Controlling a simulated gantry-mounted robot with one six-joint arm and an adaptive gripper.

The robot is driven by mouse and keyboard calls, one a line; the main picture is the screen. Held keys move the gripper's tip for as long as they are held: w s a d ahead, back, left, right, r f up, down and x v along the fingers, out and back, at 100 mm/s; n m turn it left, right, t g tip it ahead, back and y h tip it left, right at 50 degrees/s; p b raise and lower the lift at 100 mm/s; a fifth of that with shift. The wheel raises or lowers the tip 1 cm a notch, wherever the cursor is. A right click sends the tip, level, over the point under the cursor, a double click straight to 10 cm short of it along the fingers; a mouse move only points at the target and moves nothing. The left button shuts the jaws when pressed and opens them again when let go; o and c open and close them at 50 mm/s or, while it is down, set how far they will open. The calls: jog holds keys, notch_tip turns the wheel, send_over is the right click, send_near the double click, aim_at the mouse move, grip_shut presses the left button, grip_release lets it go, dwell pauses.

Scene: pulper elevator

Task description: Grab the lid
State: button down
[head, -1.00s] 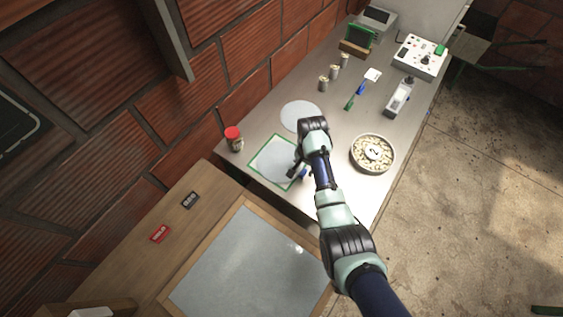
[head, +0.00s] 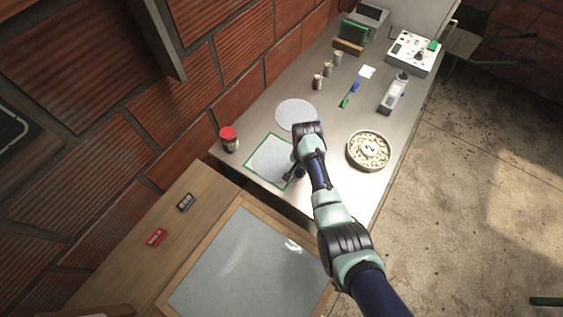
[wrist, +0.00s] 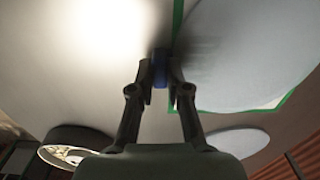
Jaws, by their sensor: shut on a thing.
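My gripper (wrist: 160,75) is shut on a small blue piece (wrist: 159,68), seen between the fingertips in the wrist view. I cannot tell whether this piece belongs to a lid. In the head view my gripper (head: 289,175) is low over the table, at the right edge of a green-outlined square (head: 247,161). A grey disc (head: 268,158) lies inside that square; it also shows right of the fingers in the wrist view (wrist: 245,50). A jar (head: 231,145) with a red lid (head: 227,132) on it stands to the left.
A second grey disc (head: 295,113) lies behind my gripper. Several small cans, a handheld device (head: 393,94) and a control box (head: 414,52) stand farther back. A wooden-framed panel (head: 240,270) is in front.

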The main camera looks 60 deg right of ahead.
notch_tip(320, 180, up, 20)
jog(key=p, duration=0.6)
